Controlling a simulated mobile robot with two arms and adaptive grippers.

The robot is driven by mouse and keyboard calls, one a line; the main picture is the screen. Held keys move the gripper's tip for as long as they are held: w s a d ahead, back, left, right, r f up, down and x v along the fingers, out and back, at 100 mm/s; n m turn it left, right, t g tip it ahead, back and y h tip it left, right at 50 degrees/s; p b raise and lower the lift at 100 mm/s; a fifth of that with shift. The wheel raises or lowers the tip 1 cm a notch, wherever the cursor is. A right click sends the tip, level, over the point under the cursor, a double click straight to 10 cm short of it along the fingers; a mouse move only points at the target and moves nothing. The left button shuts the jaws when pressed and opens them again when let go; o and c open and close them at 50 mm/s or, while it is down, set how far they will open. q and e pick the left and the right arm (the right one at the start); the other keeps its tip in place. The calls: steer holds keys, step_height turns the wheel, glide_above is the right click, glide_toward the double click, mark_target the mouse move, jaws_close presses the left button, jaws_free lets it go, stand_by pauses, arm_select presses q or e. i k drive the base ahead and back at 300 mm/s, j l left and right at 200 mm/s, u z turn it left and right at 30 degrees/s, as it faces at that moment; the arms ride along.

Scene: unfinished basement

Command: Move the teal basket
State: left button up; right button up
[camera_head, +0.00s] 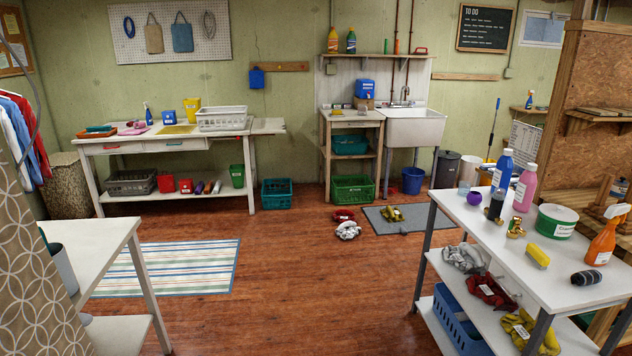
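A teal basket (277,194) stands on the wood floor at the back, just right of the long white work table's legs. Its dark opening faces up and I cannot make out anything in it. A second teal container (350,145) sits on the middle shelf of the wooden stand beside the sink, partly shaded by the top. Neither of my grippers shows in the head view, and nothing of mine touches either teal container.
A green crate (353,189) stands under the wooden stand. A striped rug (165,267) and a grey mat (410,218) with cloths lie on the floor. White tables flank the near left (92,238) and right (545,282). The middle floor is open.

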mark_target(271, 199)
steer(key=i+j, duration=0.1)
steer(key=i, duration=2.9)
steer(key=i+j, duration=0.15)
steer(key=i, duration=1.4)
steer(key=i+j+z, duration=0.1)
steer(key=i+z, duration=0.25)
steer(key=i, duration=0.2)
steer(key=i+j+z, duration=0.25)
steer(key=i+z, duration=0.15)
steer(key=i, duration=0.15)
